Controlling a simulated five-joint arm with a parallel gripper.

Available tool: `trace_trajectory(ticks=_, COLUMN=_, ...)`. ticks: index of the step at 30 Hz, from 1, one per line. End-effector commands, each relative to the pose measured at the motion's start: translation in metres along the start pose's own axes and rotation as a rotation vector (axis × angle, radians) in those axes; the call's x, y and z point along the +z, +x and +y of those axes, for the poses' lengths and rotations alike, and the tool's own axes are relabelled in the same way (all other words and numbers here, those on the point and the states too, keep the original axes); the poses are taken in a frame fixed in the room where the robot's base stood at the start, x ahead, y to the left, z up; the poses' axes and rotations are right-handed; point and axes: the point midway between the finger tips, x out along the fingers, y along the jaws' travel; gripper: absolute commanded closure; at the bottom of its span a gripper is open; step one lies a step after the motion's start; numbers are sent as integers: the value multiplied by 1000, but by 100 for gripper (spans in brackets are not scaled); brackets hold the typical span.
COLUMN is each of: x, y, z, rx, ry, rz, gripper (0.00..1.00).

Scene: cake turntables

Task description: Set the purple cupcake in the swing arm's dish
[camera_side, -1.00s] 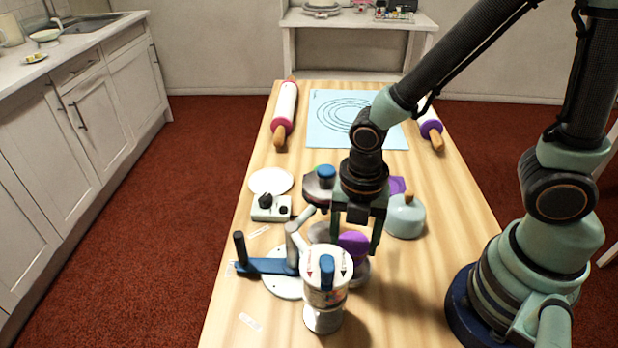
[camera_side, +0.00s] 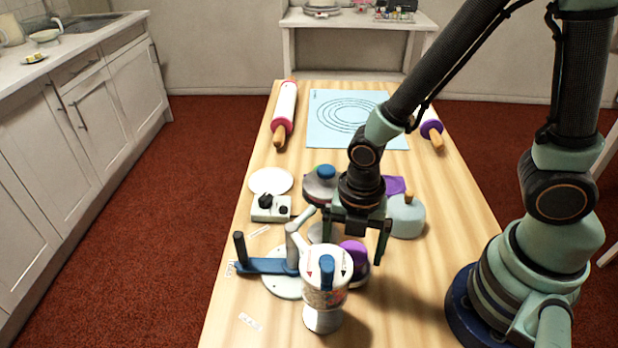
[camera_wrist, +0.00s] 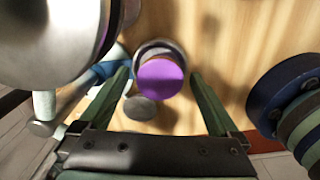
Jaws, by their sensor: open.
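The purple cupcake (camera_side: 352,250) is partly hidden behind a white-topped canister in the side view. The wrist view shows its round purple top (camera_wrist: 160,80) over a round, silver-rimmed dish (camera_wrist: 158,46), which also shows below it in the side view (camera_side: 362,272). I cannot tell whether the cupcake sits fully level.
The canister (camera_side: 325,290) stands close in front. The table's right front (camera_side: 410,310) is clear.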

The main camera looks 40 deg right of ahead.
Motion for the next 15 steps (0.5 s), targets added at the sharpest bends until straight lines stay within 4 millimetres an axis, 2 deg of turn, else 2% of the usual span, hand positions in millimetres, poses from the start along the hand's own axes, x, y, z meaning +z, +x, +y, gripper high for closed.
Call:
trace_trajectory(ticks=8, x=0, y=-12, z=1, rx=4, ry=0, rz=-1, gripper=2)
trace_trajectory(ticks=15, x=0, y=-45, z=2, rx=8, ry=0, rz=-1, gripper=2)
